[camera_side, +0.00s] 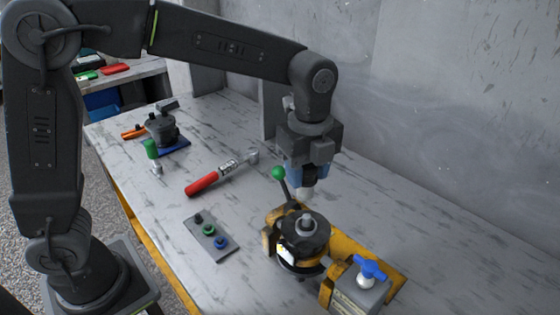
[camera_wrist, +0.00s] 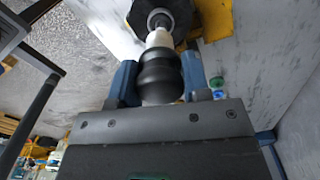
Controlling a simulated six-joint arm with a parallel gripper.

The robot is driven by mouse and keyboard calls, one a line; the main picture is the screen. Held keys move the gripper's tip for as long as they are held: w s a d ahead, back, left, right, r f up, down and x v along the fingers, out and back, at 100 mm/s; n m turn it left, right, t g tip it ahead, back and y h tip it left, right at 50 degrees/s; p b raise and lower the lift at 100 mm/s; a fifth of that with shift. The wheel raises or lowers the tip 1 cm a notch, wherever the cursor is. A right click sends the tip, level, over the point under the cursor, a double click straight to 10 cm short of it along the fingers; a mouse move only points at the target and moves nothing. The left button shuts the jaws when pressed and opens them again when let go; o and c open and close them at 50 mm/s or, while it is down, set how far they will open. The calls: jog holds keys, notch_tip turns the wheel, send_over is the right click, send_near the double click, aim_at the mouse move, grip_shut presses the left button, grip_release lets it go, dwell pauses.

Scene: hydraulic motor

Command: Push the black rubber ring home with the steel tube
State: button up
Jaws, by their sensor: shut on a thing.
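My gripper (camera_side: 308,180) hangs above and slightly behind the motor (camera_side: 316,228), pointing down. Its blue fingers, also in the wrist view (camera_wrist: 160,78), are shut on the black ribbed grip of a tool with a pale, tube-like end, which I take as the steel tube (camera_wrist: 160,38). The tube's end shows under the fingers in the side view (camera_side: 305,192), apart from the motor. The dark round motor stands upright in the yellow clamp with its steel shaft (camera_side: 306,219) up. The wrist view shows the motor (camera_wrist: 178,10) beyond the tube. I cannot make out the black ring on it.
The clamp (camera_side: 345,245) has a green-knobbed lever (camera_side: 279,173) near my gripper and a blue handle (camera_side: 370,268). A grey plate (camera_side: 222,251) with black, green and blue pieces lies left. The right bench is clear.

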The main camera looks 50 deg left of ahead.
jog(key=shift+s+d+r, duration=0.15)
jog(key=shift+s+d, duration=0.05)
jog(key=shift+d, duration=0.4)
jog(key=shift+f, duration=2)
jog(key=shift+f, duration=0.6)
jog(key=shift+f, duration=0.35)
jog(key=shift+f, duration=0.2)
jog(key=o, duration=0.5)
jog(key=shift+c, duration=0.2)
jog(key=c, duration=0.4)
